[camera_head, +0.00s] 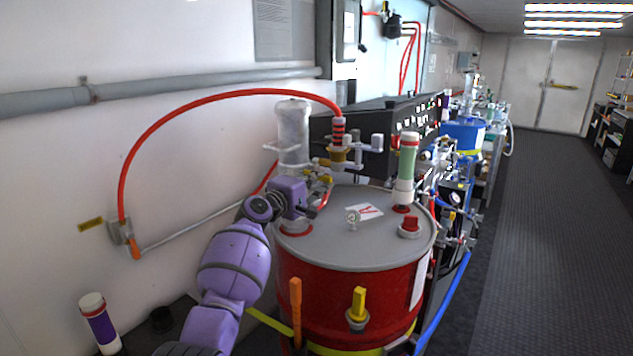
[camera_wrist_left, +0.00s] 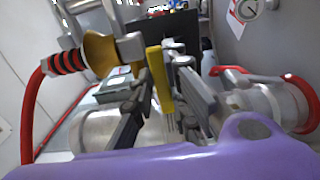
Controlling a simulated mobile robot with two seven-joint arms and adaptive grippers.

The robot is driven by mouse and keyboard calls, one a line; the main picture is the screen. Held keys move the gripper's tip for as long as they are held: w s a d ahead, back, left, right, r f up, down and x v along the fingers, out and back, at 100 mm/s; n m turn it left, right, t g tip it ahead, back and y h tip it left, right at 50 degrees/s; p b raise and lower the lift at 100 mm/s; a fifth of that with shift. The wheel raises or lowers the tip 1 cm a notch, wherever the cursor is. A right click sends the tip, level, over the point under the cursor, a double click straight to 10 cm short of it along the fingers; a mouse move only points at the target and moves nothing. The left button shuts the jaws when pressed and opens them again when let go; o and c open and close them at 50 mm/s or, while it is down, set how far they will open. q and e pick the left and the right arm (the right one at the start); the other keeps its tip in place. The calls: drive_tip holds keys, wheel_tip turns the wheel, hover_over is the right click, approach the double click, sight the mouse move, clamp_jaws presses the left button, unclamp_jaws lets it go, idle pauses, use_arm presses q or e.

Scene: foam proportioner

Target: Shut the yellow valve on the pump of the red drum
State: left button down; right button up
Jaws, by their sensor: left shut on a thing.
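The red drum (camera_head: 385,295) with a grey lid stands in the middle of the head view. Its pump, a pale upright cylinder (camera_head: 293,140), rises at the lid's back left. My left gripper (camera_head: 314,190) is beside the pump. The yellow valve handle (camera_head: 325,179) shows at its fingertips. In the left wrist view, the handle (camera_wrist_left: 160,80) stands upright between the two dark fingers of the gripper (camera_wrist_left: 163,88), which are shut on it. The valve body is partly hidden by the fingers. My right gripper is not in view.
A red hose (camera_head: 190,103) arches from the wall to a brass fitting (camera_head: 338,155) close to the gripper. A green-and-white cylinder (camera_head: 407,165) and a red cap (camera_head: 410,226) stand on the lid. The floor (camera_head: 545,220) at the right is clear.

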use_arm(q)
drive_tip(key=c, duration=2)
unclamp_jaws()
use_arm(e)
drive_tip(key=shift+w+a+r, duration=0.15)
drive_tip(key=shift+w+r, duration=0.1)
use_arm(q)
drive_tip(key=shift+s+a, duration=0.15)
drive_tip(key=shift+s, duration=0.05)
drive_tip(key=v, duration=1.1)
drive_tip(key=shift+s+a, duration=0.1)
drive_tip(key=shift+s, duration=0.2)
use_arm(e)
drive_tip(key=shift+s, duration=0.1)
